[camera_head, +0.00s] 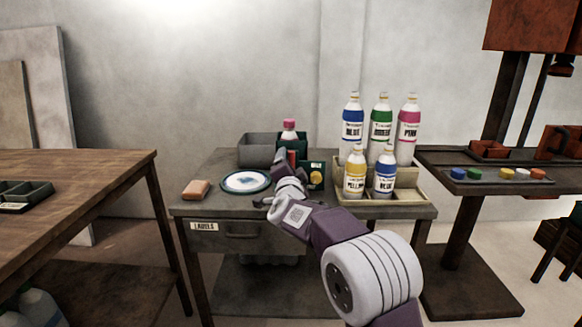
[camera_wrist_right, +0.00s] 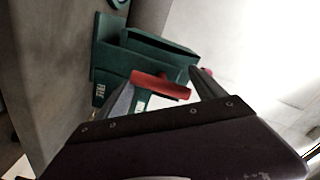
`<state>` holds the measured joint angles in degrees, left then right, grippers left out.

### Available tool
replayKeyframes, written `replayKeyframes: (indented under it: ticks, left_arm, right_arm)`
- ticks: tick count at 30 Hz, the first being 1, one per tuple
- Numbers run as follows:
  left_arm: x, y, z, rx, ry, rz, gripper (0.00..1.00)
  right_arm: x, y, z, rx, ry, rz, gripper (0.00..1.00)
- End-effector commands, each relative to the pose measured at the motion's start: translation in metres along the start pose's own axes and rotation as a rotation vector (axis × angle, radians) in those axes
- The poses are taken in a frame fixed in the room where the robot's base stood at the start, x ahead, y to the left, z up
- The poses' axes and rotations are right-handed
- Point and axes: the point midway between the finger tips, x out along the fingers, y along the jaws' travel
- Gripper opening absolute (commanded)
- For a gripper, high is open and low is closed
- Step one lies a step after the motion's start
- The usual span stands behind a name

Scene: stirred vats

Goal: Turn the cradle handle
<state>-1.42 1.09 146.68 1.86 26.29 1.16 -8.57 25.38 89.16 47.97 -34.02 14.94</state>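The green cradle (camera_head: 313,166) stands on the drawer table, and a bottle with a pink cap (camera_head: 289,127) rises at its back. The cradle's red handle (camera_head: 292,156) shows just beside my right gripper (camera_head: 282,160). In the right wrist view the handle (camera_wrist_right: 160,85) is a red bar in front of the green cradle (camera_wrist_right: 155,48). My right gripper (camera_wrist_right: 162,88) is open there, with a grey finger on each side of the bar. I cannot tell whether the fingers touch it. My left gripper is in neither view.
A plate (camera_head: 245,182) and a sponge (camera_head: 196,189) lie left of the cradle, with a grey bin (camera_head: 259,149) behind. A tray (camera_head: 399,200) with several labelled bottles stands at right. A side table (camera_head: 500,186) with coloured caps is further right.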

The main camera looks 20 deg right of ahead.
Motion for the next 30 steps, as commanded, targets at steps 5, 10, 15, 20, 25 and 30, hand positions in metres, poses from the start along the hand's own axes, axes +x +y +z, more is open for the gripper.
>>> replayKeyframes:
  ticks: [5,10,15,20,25,30]
  left_arm:
    - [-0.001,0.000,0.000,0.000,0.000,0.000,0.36]
    - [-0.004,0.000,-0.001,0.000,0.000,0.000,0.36]
    - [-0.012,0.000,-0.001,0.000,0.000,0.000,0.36]
    - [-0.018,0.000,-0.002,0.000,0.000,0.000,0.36]
    - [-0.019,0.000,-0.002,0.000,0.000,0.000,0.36]
    - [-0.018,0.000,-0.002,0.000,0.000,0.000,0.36]
  right_arm:
    - [-0.002,-0.001,-0.001,-0.003,0.002,-0.001,0.79]
    - [-0.021,-0.003,-0.001,-0.004,0.000,-0.003,0.79]
    - [-0.052,-0.003,-0.001,-0.003,-0.002,-0.002,0.79]
    - [-0.079,-0.003,-0.001,-0.002,-0.002,-0.001,0.79]
    - [-0.091,-0.001,0.000,0.000,-0.001,-0.001,0.79]
    - [-0.091,0.000,0.000,0.000,0.000,-0.001,0.79]
